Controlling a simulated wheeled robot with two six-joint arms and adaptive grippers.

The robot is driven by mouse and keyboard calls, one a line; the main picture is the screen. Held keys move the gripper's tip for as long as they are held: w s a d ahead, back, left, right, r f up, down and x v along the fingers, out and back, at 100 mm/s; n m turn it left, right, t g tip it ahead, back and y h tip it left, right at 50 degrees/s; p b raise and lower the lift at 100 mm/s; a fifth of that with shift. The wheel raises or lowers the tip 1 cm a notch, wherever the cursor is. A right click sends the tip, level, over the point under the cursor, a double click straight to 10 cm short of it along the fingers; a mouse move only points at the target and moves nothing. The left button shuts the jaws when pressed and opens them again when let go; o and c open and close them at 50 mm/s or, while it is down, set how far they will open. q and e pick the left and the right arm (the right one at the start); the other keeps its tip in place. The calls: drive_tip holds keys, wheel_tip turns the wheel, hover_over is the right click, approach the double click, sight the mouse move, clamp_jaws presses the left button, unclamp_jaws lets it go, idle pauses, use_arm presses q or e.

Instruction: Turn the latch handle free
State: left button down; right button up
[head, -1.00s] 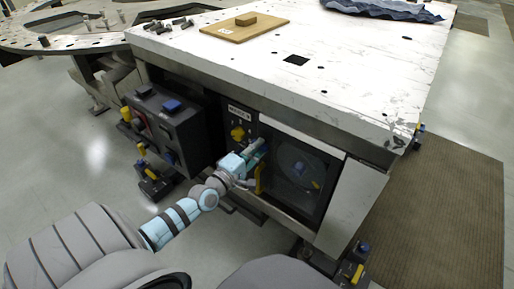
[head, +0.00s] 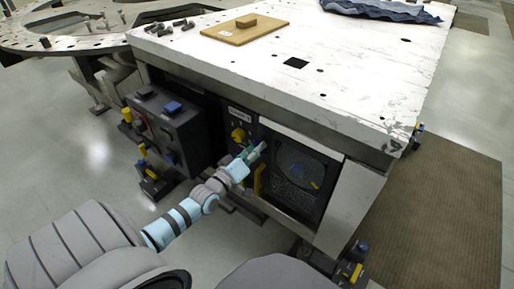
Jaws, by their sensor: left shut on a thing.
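My left gripper (head: 256,153) reaches the front of the white-topped cabinet from the lower left. It is shut, with its fingers at the left edge of the dark round-windowed panel (head: 300,168). The latch handle is mostly hidden by the fingers, and its exact angle cannot be made out. A yellow upright piece (head: 260,182) shows just below the fingers. A yellow knob (head: 238,134) sits on the cabinet front to their upper left, under a small white label (head: 240,113). My right gripper is not in view.
A dark box with blue and yellow parts (head: 170,130) stands close left of the cabinet.

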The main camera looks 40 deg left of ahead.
use_arm(q)
drive_tip(key=m+p, duration=0.4)
drive_tip(key=m, duration=0.6)
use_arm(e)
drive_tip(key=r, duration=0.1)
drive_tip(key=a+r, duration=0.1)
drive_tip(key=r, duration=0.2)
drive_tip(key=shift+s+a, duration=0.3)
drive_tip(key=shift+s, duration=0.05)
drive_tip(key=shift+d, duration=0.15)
use_arm(q)
drive_tip(key=c, duration=1.6)
unclamp_jaws()
drive_tip(key=shift+o, duration=0.2)
